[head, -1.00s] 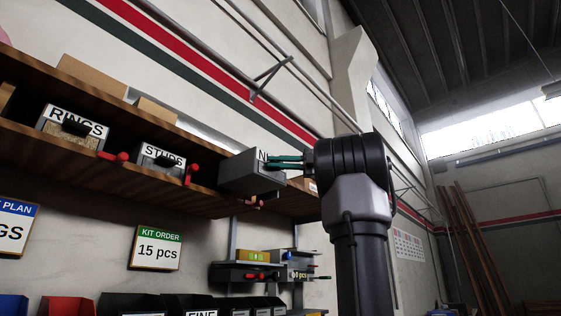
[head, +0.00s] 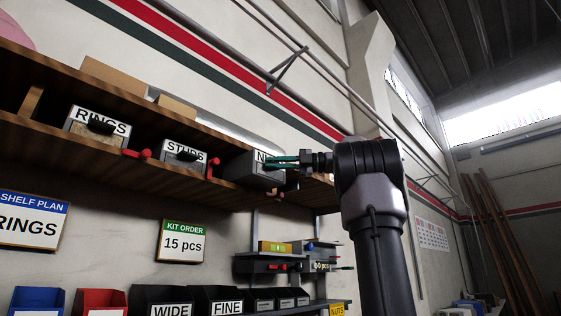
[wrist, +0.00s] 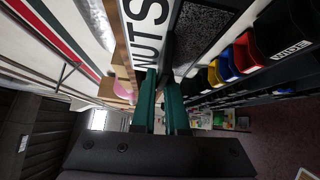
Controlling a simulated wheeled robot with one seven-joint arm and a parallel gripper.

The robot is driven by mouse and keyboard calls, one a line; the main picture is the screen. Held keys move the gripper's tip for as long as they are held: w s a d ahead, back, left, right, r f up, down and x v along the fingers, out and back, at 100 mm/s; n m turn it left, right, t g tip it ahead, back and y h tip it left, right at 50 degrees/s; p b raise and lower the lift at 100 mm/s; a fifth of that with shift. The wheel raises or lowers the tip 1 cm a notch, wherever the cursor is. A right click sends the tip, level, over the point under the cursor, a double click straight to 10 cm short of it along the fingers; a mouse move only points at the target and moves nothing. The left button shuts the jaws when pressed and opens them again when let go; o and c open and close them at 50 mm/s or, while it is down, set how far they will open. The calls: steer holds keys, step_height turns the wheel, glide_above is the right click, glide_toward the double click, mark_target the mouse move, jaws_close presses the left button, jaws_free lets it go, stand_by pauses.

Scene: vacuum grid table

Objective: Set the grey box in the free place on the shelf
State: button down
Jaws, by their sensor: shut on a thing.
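The grey box (head: 240,167), with a white label reading NUTS in the wrist view (wrist: 150,38), is at the right part of the wooden shelf (head: 110,158). My gripper (head: 275,161) is shut on it from the right, its green fingers at the labelled face; they also show in the wrist view (wrist: 158,98). The box is at the shelf opening, right of the STUDS box (head: 184,166). I cannot tell whether it touches the shelf board. The RINGS box (head: 98,130) stands farther left on the shelf.
Red-ended items (head: 137,154) stick out beside the shelf boxes, one (head: 213,165) just left of the grey box. Cardboard boxes (head: 114,77) lie on top. Below hang a KIT ORDER sign (head: 183,242) and coloured bins (head: 100,301).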

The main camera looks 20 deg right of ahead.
mark_target(285, 174)
steer(key=shift+w+a+f, duration=0.1)
steer(key=shift+w+a, duration=0.7)
steer(key=shift+w, duration=1.15)
steer(key=shift+w+a, duration=0.85)
steer(key=shift+w, duration=1.05)
steer(key=shift+w+a+f, duration=0.1)
steer(key=shift+w+a, duration=0.7)
steer(key=shift+w, duration=1.15)
steer(key=c, duration=0.9)
jaws_free()
steer(key=shift+o, duration=0.2)
steer(key=shift+f, duration=0.1)
steer(key=v, duration=1)
steer(key=shift+s+d, duration=0.15)
steer(key=shift+d, duration=0.25)
